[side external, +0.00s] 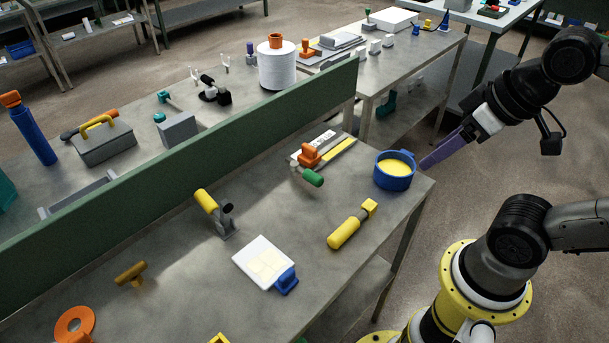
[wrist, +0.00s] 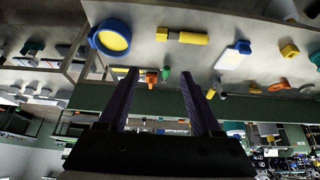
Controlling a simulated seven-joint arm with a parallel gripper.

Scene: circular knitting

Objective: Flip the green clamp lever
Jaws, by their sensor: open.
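The green clamp lever (side external: 313,177) is a green grip on a small clamp with an orange part (side external: 309,155), on the workbench in front of the low green divider. In the wrist view, which appears upside down, the green grip (wrist: 166,73) shows small between my finger outlines, beside the orange part (wrist: 152,77). My gripper (side external: 428,163) has purple fingers and is at the bench's right end, just right of the blue pot and well apart from the lever. The fingers are spread with nothing between them (wrist: 158,78).
A blue pot (side external: 393,183) with yellow contents stands between my gripper and the clamp. A yellow-handled tool (side external: 344,233), a yellow-gripped clamp (side external: 206,200) and a white board with a blue clip (side external: 254,255) are nearby. The green divider (side external: 200,156) runs behind the clamp.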

